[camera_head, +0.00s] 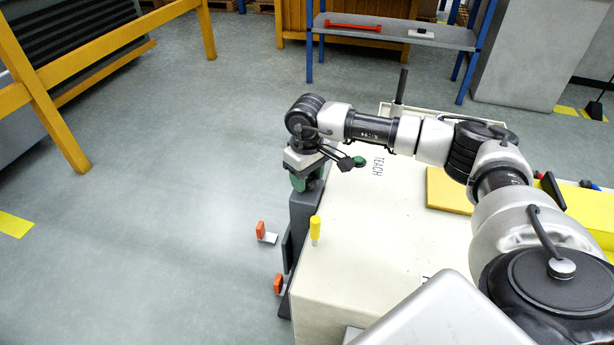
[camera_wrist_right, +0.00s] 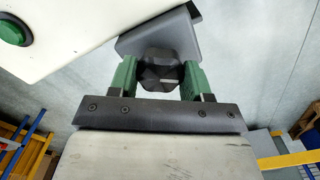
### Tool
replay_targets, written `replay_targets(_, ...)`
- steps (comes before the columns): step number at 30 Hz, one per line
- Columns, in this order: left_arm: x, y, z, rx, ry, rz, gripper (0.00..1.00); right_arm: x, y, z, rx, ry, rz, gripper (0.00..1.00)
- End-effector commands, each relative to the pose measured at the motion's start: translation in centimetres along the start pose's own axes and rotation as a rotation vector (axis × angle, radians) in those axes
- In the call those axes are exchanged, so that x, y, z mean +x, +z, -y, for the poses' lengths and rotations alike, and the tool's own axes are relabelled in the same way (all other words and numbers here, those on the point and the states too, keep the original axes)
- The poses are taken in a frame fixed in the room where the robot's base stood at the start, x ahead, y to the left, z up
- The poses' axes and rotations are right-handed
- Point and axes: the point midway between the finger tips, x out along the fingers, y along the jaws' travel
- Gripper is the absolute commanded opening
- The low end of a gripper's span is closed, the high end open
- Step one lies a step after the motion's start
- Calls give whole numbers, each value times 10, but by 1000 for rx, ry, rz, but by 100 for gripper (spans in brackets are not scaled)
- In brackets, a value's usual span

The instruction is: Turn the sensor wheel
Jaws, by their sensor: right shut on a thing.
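The sensor wheel (camera_wrist_right: 160,70) shows in the right wrist view as a dark, faceted knob on a grey housing (camera_wrist_right: 152,42). My right gripper (camera_wrist_right: 160,82) is shut on it, with one green finger on each side. In the head view my right gripper (camera_head: 306,180) points down at the grey part on the left edge of the cream carrier (camera_head: 375,225). The wheel itself is hidden there by the gripper. My left gripper is not in view.
A green button (camera_head: 359,161) and a yellow peg (camera_head: 315,230) are on the carrier near the gripper. Orange-tipped brackets (camera_head: 261,229) stick out low on its left side. A yellow rail (camera_head: 60,70) and a blue-legged shelf (camera_head: 395,32) stand beyond. The left floor is clear.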

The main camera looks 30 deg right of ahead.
Motion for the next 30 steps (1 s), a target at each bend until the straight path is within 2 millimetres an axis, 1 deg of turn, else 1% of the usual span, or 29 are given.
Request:
replay_targets(14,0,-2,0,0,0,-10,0,-2,-1,-1,-11,1,-6,25)
replay_targets(15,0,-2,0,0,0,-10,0,-2,-1,-1,-11,1,-6,53)
replay_targets(19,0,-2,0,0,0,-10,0,-2,-1,-1,-11,1,-4,73)
replay_targets(26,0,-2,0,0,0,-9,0,-1,0,0,-12,0,-2,74)
replay_targets(30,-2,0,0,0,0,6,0,-8,-1,0,-12,0,-3,74)
